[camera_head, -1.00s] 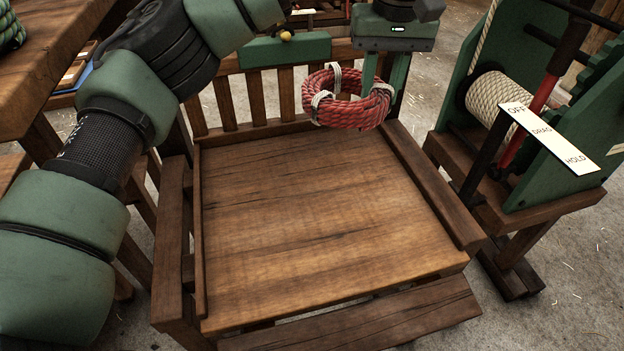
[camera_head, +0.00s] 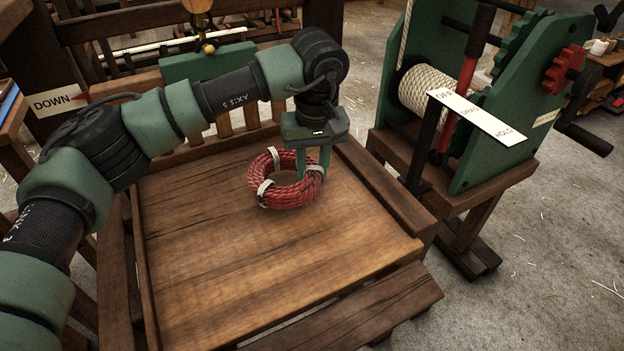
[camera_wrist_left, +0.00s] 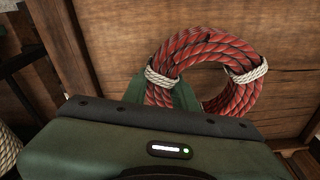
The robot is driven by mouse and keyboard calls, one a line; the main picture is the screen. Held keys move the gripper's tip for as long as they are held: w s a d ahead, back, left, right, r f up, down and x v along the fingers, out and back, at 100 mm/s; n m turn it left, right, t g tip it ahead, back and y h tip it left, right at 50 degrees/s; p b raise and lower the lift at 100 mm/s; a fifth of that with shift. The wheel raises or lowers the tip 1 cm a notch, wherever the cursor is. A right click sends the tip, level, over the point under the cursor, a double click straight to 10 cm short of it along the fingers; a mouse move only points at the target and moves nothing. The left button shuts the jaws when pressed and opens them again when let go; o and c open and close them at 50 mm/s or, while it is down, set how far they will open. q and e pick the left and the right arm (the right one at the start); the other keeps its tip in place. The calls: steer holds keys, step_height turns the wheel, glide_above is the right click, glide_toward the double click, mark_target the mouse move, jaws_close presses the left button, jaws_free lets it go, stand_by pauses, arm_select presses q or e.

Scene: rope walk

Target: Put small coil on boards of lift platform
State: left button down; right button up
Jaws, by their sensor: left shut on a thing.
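The small coil (camera_head: 270,190) is a ring of red rope tied with pale bands. It is at the back right of the lift platform's boards (camera_head: 230,265), on or just above them; I cannot tell if it touches. My left gripper (camera_head: 313,172) points down and is shut on the right side of the coil. In the left wrist view the coil (camera_wrist_left: 247,92) shows in front of the gripper (camera_wrist_left: 172,95), with the boards (camera_wrist_left: 120,50) behind it. The fingertips are partly hidden by the rope. My right gripper is not in view.
Raised wooden side rails (camera_head: 385,190) edge the platform. To the right stands a green winch (camera_head: 500,130) with a pale rope drum (camera_head: 425,88) and an OFF/DRAG/HOLD plate (camera_head: 478,117). A DOWN sign (camera_head: 55,100) is at the left. The front of the boards is bare.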

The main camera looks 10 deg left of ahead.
arm_select(q)
step_height(320, 180, down, 3)
steer(key=shift+r, duration=0.1)
steer(key=shift+f, duration=0.25)
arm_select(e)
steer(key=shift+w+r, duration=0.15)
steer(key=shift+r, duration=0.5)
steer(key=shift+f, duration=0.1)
arm_select(q)
steer(key=c, duration=1.3)
jaws_free()
steer(key=shift+f, duration=0.1)
steer(key=shift+o, duration=1)
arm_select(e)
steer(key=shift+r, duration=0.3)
arm_select(q)
steer(key=r, duration=0.4)
steer(key=s+r, duration=0.1)
steer(key=r, duration=0.3)
steer(key=r+p, duration=0.1)
steer(key=r, duration=0.3)
steer(key=shift+s+d+r, duration=0.1)
steer(key=shift+s+d, duration=0.1)
steer(key=shift+d, duration=0.1)
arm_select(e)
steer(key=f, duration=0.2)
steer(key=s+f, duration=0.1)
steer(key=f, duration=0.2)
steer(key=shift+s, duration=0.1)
